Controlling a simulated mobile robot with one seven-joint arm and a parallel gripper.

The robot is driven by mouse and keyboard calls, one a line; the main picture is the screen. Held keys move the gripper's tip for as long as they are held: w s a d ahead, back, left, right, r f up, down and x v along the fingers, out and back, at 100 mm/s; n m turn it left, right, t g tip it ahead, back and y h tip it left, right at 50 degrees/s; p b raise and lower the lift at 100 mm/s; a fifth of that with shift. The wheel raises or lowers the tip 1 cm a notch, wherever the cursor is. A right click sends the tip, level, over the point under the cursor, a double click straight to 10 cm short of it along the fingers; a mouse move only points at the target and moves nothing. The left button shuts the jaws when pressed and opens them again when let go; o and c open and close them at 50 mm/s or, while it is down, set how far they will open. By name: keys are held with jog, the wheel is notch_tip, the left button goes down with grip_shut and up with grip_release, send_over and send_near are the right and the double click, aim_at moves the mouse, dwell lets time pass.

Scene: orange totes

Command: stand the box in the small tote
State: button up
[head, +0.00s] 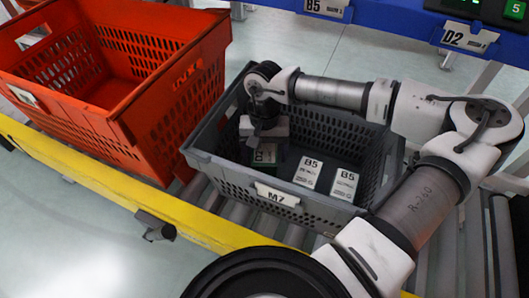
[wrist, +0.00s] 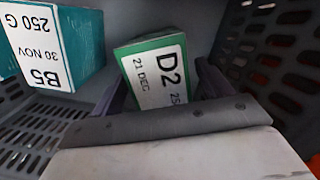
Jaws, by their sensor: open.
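A green box with a white D2 label (head: 265,155) stands inside the grey tote marked M7 (head: 232,178), at its left end. In the wrist view the D2 box (wrist: 156,72) is slightly tilted in the picture, its labelled top facing the camera. My gripper (head: 264,140) reaches down into the grey tote over this box. In the wrist view my gripper (wrist: 160,88) is open, with one finger on either side of the D2 box. Whether the fingers touch it I cannot tell. The box's lower part is hidden.
Two B5 boxes (head: 307,172) (head: 344,184) stand in the grey tote to the right; one B5 box (wrist: 62,45) is close by in the wrist view. An orange tote (head: 150,110), larger and seemingly empty, stands left on the rollers. A yellow rail (head: 130,195) runs along the front.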

notch_tip(320, 180, up, 11)
jog(key=w+p, duration=0.1)
jog(key=p, duration=0.2)
jog(key=shift+w+r, duration=0.2)
dwell(1.1)
